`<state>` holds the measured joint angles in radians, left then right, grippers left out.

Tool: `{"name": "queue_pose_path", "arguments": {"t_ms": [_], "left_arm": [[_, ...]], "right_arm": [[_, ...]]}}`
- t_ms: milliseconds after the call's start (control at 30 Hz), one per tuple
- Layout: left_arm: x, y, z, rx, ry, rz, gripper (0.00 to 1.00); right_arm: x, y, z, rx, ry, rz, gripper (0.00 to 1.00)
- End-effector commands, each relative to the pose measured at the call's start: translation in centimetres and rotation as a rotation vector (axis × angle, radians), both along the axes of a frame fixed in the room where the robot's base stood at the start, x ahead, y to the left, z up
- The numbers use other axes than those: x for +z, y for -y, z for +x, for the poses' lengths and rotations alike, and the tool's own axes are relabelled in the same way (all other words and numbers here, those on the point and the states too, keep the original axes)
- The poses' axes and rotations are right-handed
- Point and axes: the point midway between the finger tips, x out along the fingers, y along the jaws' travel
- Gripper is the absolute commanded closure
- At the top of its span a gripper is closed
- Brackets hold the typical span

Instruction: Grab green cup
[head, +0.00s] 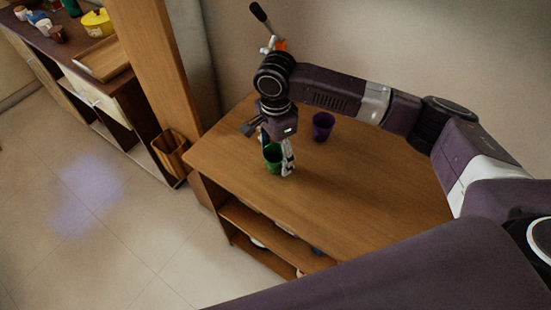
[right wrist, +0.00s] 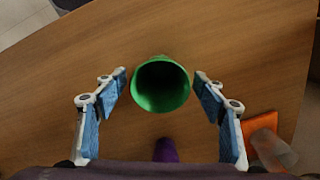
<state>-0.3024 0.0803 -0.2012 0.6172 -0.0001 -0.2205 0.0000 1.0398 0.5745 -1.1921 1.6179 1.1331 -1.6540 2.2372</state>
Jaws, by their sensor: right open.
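The green cup (head: 271,153) stands upright on the wooden table (head: 370,200), near its left end in the head view. My right gripper (head: 278,165) is over it, pointing down, and partly covers it there. In the right wrist view the green cup (right wrist: 161,84) shows from above, with its dark open mouth between the two blue-padded fingers of the right gripper (right wrist: 160,88). The fingers are spread, with a gap on each side of the cup. My left gripper is not in view.
A purple cup (head: 323,126) stands on the table to the right of the green cup; it also shows in the right wrist view (right wrist: 166,150). An orange object (right wrist: 262,130) lies at lower right there. The table's front right is bare.

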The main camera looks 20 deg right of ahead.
Motion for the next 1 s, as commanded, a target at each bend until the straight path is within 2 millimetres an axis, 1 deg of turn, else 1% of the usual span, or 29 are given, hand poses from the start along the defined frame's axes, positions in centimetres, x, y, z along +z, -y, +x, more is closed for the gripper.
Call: {"name": "queue_pose_path", "arguments": {"t_ms": [200, 600, 867, 1000], "left_arm": [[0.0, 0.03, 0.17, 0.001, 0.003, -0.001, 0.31], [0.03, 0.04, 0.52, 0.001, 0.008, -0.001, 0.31], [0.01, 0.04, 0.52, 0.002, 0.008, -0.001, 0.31], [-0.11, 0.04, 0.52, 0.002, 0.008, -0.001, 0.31]], "right_arm": [[-0.11, 0.02, 0.01, 0.0, 0.0, 0.0, 0.36], [-0.08, 0.0, -0.01, 0.001, 0.0, 0.0, 0.8], [0.02, -0.02, 0.02, 0.001, 0.001, 0.0, 0.8], [0.7, -0.03, 0.03, 0.001, 0.001, 0.001, 0.8]]}}
